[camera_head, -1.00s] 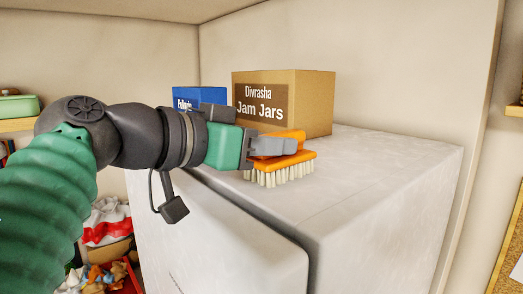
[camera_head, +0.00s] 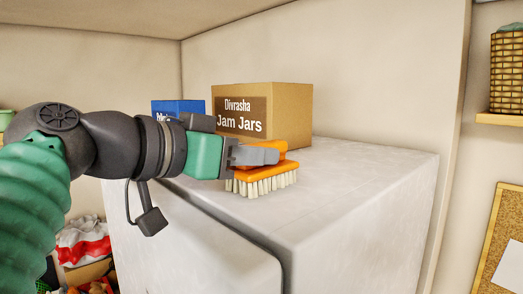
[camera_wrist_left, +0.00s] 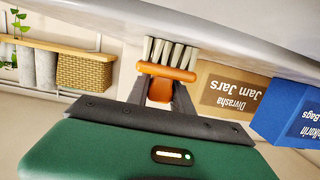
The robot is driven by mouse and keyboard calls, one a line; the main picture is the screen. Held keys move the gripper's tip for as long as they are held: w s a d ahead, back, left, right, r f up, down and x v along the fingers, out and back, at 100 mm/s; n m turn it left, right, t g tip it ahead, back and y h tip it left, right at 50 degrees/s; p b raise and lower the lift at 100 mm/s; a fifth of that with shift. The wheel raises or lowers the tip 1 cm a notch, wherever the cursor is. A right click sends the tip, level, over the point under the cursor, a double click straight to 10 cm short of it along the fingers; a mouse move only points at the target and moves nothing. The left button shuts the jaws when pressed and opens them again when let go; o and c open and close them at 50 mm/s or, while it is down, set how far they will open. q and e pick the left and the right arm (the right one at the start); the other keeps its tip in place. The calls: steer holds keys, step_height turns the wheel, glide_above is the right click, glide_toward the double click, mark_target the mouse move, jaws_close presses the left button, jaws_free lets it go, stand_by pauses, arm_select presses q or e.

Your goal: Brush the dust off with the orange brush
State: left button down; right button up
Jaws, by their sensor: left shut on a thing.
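The orange brush (camera_head: 270,170) has pale bristles that point down at the top of the white fridge-like cabinet (camera_head: 370,185), near its front edge. I cannot tell for sure whether the bristles touch the surface. My left gripper (camera_head: 262,156) is shut on the orange brush from the left. In the left wrist view the brush (camera_wrist_left: 165,72) sits between the fingers, bristles toward the pale surface. The cabinet top has a greyish, dusty look. My right gripper is not in view.
A cardboard box marked Jam Jars (camera_head: 285,110) and a blue box (camera_head: 180,106) stand behind the brush on the cabinet top. The top to the right is clear, up to the wall. A wicker basket (camera_head: 507,75) sits on a shelf at the right.

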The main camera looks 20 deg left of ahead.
arm_select(q)
steer(key=shift+w+a+r, duration=0.1)
steer(key=shift+w+a, duration=0.2)
steer(key=shift+a, duration=0.65)
steer(key=shift+w+a+p, duration=0.15)
steer(key=shift+a+p, duration=0.3)
steer(key=shift+p, duration=0.1)
steer(key=shift+w+a+p, duration=0.35)
steer(key=shift+a+p, duration=0.1)
steer(key=shift+a, duration=0.25)
steer(key=shift+w+a+f, duration=0.15)
steer(key=shift+a+f, duration=0.1)
steer(key=shift+a, duration=0.1)
